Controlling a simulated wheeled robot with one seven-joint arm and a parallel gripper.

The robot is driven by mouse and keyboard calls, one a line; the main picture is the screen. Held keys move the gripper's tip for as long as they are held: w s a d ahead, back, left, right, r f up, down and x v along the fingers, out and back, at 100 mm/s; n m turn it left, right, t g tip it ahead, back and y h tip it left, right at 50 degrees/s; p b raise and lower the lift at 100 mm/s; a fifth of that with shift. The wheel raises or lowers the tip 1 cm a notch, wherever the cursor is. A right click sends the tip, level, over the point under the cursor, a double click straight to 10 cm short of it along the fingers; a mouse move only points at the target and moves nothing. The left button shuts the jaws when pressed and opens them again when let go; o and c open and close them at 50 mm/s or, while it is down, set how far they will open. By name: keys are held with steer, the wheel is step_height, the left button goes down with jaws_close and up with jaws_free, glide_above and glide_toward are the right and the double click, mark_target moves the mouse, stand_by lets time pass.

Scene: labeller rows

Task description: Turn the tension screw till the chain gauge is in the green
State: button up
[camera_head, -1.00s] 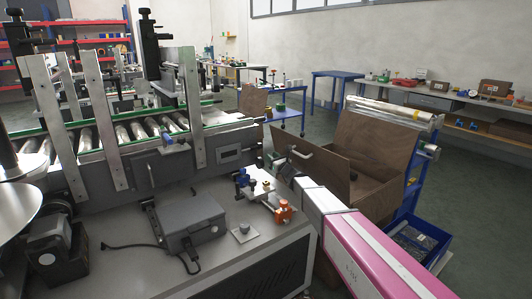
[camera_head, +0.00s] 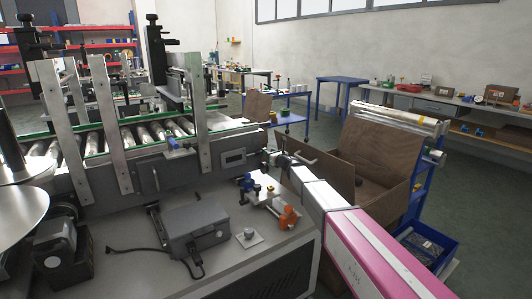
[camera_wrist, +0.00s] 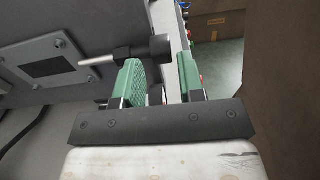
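My gripper (camera_wrist: 160,64) is open, its two green pads apart. In the head view my gripper (camera_head: 276,158) is small, at the right end of the grey conveyor frame. A pale rod with a black collar and a round black knob (camera_wrist: 161,47), perhaps the tension screw, sticks out from the frame in the wrist view. The knob appears between and just beyond the fingertips; I cannot tell whether they touch. A plate with a dark window (camera_wrist: 48,67), perhaps the chain gauge, is left of the rod. It also shows in the head view (camera_head: 234,157); no reading is legible.
The roller conveyor (camera_head: 150,135) stands on a grey bench with a grey box (camera_head: 195,228) and orange and blue clamps (camera_head: 288,217). An open brown carton (camera_head: 385,155) stands close right of my gripper. A blue bin (camera_head: 425,248) is lower right.

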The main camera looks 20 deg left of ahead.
steer(key=shift+x, duration=2)
steer(key=c, duration=0.6)
steer(key=shift+c, duration=0.2)
steer(key=shift+f+y, duration=0.15)
steer(key=shift+y, duration=0.25)
steer(key=shift+s+f+t+y, duration=0.1)
steer(key=shift+f+t+y, duration=0.05)
steer(key=shift+t+y, duration=0.65)
steer(key=o, duration=0.6)
